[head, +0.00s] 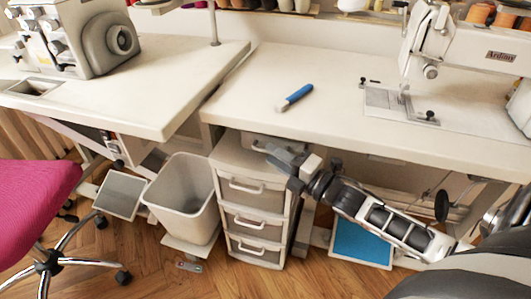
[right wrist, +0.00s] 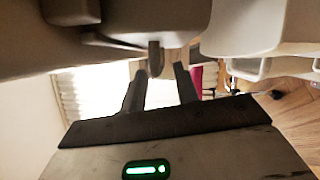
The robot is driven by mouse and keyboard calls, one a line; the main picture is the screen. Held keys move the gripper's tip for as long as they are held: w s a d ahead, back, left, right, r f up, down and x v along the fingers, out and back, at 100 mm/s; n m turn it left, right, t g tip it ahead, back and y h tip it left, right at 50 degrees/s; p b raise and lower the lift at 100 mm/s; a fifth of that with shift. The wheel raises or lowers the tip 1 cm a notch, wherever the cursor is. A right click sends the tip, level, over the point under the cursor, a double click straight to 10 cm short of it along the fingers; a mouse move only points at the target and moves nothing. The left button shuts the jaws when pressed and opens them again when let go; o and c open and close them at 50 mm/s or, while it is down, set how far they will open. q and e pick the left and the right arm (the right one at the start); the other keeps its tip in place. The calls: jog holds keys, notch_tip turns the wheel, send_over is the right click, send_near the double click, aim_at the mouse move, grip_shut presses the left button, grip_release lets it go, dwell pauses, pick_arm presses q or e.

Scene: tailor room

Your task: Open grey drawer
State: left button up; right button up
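A small grey drawer (head: 258,141) is mounted under the front edge of the right table, just above a plastic drawer unit, and appears shut. In the right wrist view a grey body (right wrist: 150,18) with a short tab (right wrist: 155,58) fills the top; it appears to be this drawer's underside and handle. My right gripper (head: 278,156) is in front of and slightly below the drawer. In the wrist view the gripper's two fingers (right wrist: 160,88) are apart, with the tab between and beyond their tips; contact cannot be told. My left gripper is out of view.
The drawer unit (head: 252,166) with several white-handled drawers stands below. A bin (head: 183,190) and a pink chair (head: 35,200) are to its left. A blue-handled tool (head: 295,97) lies on the table (head: 250,90), near a sewing machine (head: 470,55). Open floor lies in front.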

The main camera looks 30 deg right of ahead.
jog(key=shift+x, duration=1.75)
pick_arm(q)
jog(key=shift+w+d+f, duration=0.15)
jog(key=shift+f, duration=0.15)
